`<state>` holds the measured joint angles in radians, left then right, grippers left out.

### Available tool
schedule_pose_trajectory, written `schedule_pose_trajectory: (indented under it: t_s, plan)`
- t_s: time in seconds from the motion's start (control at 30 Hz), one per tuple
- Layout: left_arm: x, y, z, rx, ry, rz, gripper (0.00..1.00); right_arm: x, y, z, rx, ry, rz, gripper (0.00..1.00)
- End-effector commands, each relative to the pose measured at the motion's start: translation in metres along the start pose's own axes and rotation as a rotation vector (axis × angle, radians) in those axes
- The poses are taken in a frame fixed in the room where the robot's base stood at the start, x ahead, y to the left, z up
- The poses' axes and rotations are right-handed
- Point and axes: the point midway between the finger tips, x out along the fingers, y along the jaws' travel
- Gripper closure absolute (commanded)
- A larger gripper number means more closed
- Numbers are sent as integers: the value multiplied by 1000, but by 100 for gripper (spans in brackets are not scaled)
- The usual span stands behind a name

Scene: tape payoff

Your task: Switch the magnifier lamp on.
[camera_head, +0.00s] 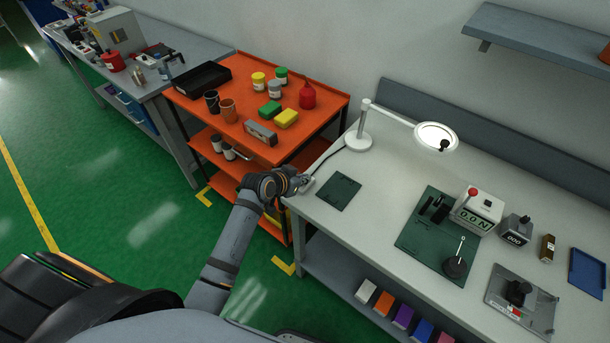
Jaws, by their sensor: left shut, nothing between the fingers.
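The white magnifier lamp stands at the back left of the light grey workbench, with its round base (358,141) flat on the top. Its arm reaches right to a ring head (437,136) that looks bright white. A dark cord (331,159) runs from the base toward the bench's left edge. My left gripper (304,183) is shut at that left edge, close to the cord's near end. A switch there is hidden or too small to make out, and I cannot tell whether the fingers touch anything. My right gripper is out of view.
A dark green mat (338,193) lies just right of my left gripper. An orange cart (330,93) with jars stands left of the bench. A wall shelf (535,38) hangs at upper right.

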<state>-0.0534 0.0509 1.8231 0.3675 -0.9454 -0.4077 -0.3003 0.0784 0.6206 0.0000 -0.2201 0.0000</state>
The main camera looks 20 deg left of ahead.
Motion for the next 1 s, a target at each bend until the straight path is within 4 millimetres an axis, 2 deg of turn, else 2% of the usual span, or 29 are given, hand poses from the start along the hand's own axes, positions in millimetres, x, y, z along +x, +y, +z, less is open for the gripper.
schedule_pose_trajectory:
  t_s: [0.13, 0.43, 0.57, 0.7, 0.73, 0.77, 1.0]
  plan:
    - [-3, 0, 7, 0, -8, 0, 100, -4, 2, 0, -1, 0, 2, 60]
    - [-4, 0, 6, 0, -12, 1, 100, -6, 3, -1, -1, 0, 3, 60]
    - [-14, -4, -13, -1, -8, -2, 100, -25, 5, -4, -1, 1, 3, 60]
    - [-31, -11, -48, -4, -1, -9, 100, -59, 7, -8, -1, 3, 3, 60]
    - [-32, -11, -36, -1, -2, -10, 100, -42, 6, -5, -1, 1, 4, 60]
    - [-38, -11, -36, 0, 0, -10, 100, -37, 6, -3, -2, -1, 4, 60]
    - [-91, -10, -47, 2, 0, -11, 100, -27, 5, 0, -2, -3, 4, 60]
